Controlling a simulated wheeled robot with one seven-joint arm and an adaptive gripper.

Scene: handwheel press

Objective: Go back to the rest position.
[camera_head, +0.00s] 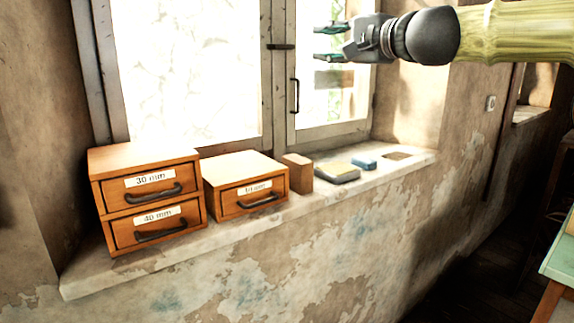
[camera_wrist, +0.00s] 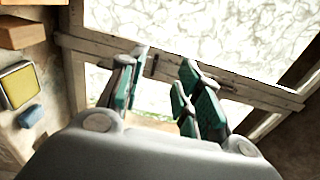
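My gripper (camera_head: 326,43) is raised in front of the window at the upper right of the head view, well above the sill. Its fingers point left and stand apart with nothing between them. In the wrist view my gripper (camera_wrist: 160,85) shows its teal-padded fingers spread, with the window behind them. My arm comes in from the right edge of the head view.
On the stone sill (camera_head: 250,228) stand a two-drawer wooden box (camera_head: 103,190), a one-drawer box (camera_head: 220,180), a wooden block (camera_head: 298,173), a yellow-topped grey piece (camera_head: 337,173) and a blue block (camera_head: 364,162). A green-topped table (camera_head: 560,255) is at the right edge.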

